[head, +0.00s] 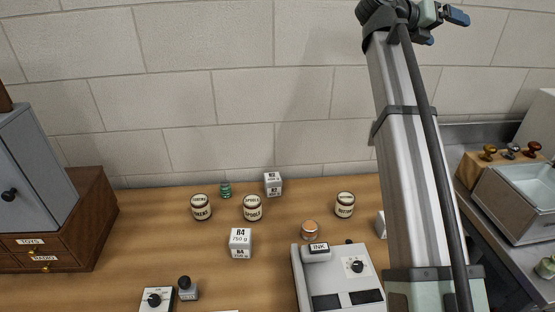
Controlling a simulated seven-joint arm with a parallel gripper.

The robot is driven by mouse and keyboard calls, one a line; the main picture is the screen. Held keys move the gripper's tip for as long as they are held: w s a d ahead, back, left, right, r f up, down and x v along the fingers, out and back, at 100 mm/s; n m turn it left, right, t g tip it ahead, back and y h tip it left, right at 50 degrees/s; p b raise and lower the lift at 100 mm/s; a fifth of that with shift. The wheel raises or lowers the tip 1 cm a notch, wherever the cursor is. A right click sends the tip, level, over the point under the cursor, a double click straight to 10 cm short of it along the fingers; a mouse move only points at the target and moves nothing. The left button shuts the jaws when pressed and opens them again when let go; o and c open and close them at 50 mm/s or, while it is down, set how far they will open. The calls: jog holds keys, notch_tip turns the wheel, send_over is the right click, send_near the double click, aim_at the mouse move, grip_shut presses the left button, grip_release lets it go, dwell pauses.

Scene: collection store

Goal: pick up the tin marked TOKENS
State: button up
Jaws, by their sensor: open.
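Three small round tins with dark lids and cream labels stand upright on the wooden bench: a left tin (201,208), a middle tin (252,208) and a right tin (345,205). Their lettering is too small to read surely, so I cannot tell which one says TOKENS. My gripper (443,28) appears at the top right, at the end of my raised arm. Its two blue fingertips look apart and empty. It is high above the bench, well away from every tin.
A white block marked R4 (240,243) stands in front of the middle tin, and another white block (273,184) behind it. A green jar (225,190), a copper-topped tin (310,229) and a scale-like device (342,276) are nearby. A cabinet (38,160) stands left.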

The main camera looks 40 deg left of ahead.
jog(key=s+a+r+n+t+y, duration=0.3)
jog(key=s+a, duration=0.1)
jog(key=a, duration=0.5)
jog(key=s+a+r+n+t+y, duration=0.3)
jog(key=s+a+r+n, duration=0.1)
jog(key=a, duration=0.5)
jog(key=s+a+r+n+t+y, duration=0.3)
jog(key=s+a, duration=0.2)
jog(key=a, duration=0.4)
jog(key=s+a+f+n+g+y, duration=0.4)
jog(key=s+a+n+y, duration=0.2)
jog(key=a+n+y, duration=0.5)
jog(key=s+a+f+n+g+y, duration=0.45)
jog(key=a+n+y, duration=0.35)
jog(key=n, duration=0.5)
jog(key=s+a+f+n+g, duration=0.8)
jog(key=f+n, duration=0.1)
jog(key=f, duration=0.3)
jog(key=n+g+h, duration=0.5)
jog(key=n+h, duration=0.5)
jog(key=h, duration=0.5)
send_near(200, 200)
jog(key=x, duration=0.7)
jog(key=shift+s+f, duration=0.15)
jog(key=shift+f, duration=0.3)
jog(key=shift+a+x, duration=0.15)
jog(key=shift+x, duration=1.15)
jog(key=shift+a+x, duration=0.1)
jog(key=shift+x, duration=1.15)
jog(key=shift+r, duration=0.1)
